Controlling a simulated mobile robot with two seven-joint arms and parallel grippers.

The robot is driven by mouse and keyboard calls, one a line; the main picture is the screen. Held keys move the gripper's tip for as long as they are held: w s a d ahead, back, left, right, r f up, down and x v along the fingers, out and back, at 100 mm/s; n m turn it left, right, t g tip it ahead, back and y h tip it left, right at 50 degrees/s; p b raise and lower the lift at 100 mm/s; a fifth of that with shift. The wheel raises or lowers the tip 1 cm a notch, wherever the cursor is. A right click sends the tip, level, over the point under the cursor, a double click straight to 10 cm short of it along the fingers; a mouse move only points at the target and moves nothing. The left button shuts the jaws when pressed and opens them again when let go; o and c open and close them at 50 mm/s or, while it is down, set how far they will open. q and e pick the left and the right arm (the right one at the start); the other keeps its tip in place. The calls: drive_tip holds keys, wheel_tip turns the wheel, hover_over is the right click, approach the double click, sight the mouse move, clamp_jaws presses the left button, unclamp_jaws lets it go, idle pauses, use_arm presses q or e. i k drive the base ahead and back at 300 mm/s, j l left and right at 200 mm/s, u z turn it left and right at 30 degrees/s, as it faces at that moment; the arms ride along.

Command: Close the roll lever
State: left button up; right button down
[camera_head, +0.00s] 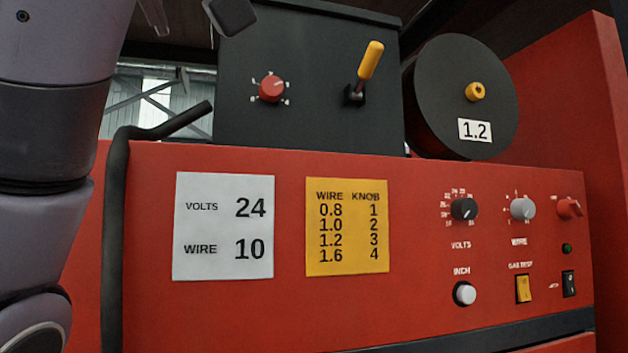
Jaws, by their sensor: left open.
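The roll lever (370,62) has a yellow handle on a short metal stem. It comes out of a small black mount on the front of the dark box and points up, tilted slightly to the right. My left gripper (229,16) shows only in part at the top edge, up and left of the lever. It is open and apart from the lever, with nothing seen in it. The rest of it is cut off by the frame. My right gripper is not in view.
A red knob (272,88) sits left of the lever. A black wire spool (462,97) marked 1.2 stands at right. Below is a red panel (420,215) with labels, knobs and switches. A black bent pipe (160,132) rises at left. Space before the lever looks clear.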

sight(374, 53)
drive_tip(key=k+j, duration=0.75)
drive_tip(key=k, duration=0.15)
